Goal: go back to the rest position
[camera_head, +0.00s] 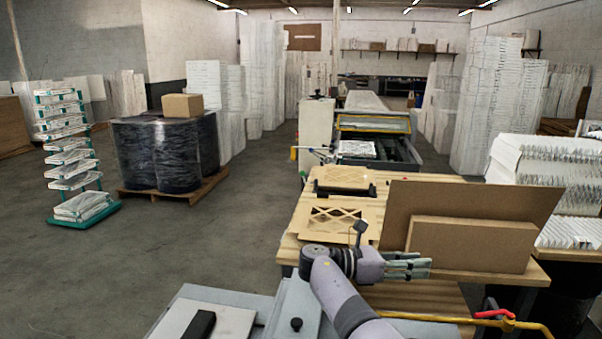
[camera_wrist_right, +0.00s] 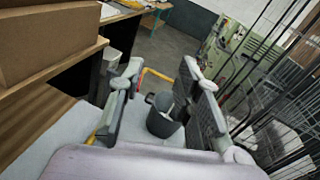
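My right gripper (camera_head: 408,265) is in front of the wooden table (camera_head: 290,243), its fingers pointing right, near the lower edge of the brown boards. In the right wrist view, its two fingers (camera_wrist_right: 162,72) stand apart with nothing gripped between them. A dark grey cylindrical object (camera_wrist_right: 165,118) shows beyond them; I cannot tell what it is. My left gripper is not in view.
A large brown board (camera_head: 470,200) and a smaller one (camera_head: 470,245) stand upright on the table, close to my right gripper. A yellow pipe with a red handle (camera_head: 495,315) runs at the lower right. Open floor (camera_head: 240,215) lies left of the table.

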